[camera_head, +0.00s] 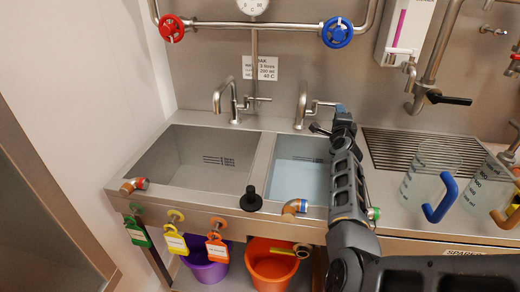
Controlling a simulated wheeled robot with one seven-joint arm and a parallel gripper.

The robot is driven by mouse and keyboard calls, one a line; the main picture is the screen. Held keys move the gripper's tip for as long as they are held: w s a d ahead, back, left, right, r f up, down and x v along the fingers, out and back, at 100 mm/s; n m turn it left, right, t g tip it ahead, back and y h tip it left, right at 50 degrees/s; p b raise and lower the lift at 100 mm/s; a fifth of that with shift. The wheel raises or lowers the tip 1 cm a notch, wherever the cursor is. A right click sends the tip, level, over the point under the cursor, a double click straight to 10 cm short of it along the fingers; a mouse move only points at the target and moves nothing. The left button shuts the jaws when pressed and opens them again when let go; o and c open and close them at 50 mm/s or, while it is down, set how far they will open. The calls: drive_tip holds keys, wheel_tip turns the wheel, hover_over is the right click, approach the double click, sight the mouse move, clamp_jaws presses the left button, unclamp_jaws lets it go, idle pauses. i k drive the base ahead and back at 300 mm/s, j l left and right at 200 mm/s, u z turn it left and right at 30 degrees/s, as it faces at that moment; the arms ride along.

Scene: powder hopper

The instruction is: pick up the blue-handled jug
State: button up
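The blue-handled jug (421,176) is clear with printed markings and stands upright on the steel counter right of the sinks. Its blue handle (441,199) faces the front right. My arm reaches up from the bottom right, in front of the right basin, left of the jug. My gripper (342,116) is at the arm's far end, near the right tap and well apart from the jug. Its fingers are too small and dark to tell whether they are open or shut.
A second clear jug with a tan handle (504,218) stands close to the right. A drain grille (385,142) lies behind the jug. The right basin (296,182) holds pale blue liquid; the left basin (203,158) looks empty. A black plug-like knob (250,200) stands at the front rim.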

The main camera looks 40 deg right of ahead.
sight(432, 170)
drive_tip(key=k+j, duration=0.75)
drive_tip(key=k, duration=0.1)
